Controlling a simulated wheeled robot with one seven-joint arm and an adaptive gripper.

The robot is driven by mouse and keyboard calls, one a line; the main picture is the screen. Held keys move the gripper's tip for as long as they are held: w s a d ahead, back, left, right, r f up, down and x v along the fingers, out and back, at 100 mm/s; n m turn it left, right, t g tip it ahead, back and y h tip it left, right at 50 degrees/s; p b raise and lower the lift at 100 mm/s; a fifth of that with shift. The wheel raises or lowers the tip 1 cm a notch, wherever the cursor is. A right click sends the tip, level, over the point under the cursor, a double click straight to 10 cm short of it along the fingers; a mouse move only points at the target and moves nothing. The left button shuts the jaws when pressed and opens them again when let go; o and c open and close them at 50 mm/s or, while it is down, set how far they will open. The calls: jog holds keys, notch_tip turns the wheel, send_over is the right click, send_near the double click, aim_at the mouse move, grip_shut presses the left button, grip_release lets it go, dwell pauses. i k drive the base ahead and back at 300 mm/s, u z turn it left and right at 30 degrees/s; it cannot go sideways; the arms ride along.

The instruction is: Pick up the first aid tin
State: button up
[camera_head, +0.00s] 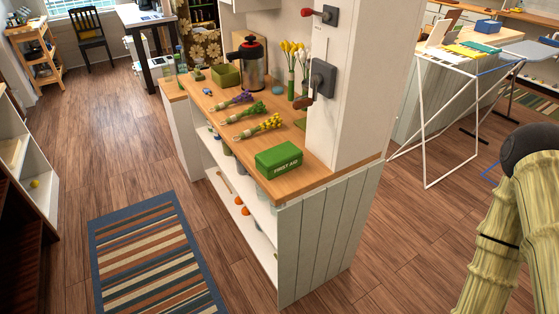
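The green first aid tin (279,161) lies on the wooden top of the counter (305,186), near its front right corner. Part of my own arm shows at the right edge, well apart from the tin. My gripper is not in the picture.
Flower bunches (258,127) lie behind the tin. A kettle-like pot (248,65) and a green box (226,75) stand farther back. A white post (358,90) rises right of the tin. A drying rack (432,110) stands right. Floor beside the striped rug (150,250) is clear.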

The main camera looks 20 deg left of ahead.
aim_at(275, 162)
jog(key=u, duration=2.65)
jog(key=i, duration=2.75)
jog(key=z, duration=3.3)
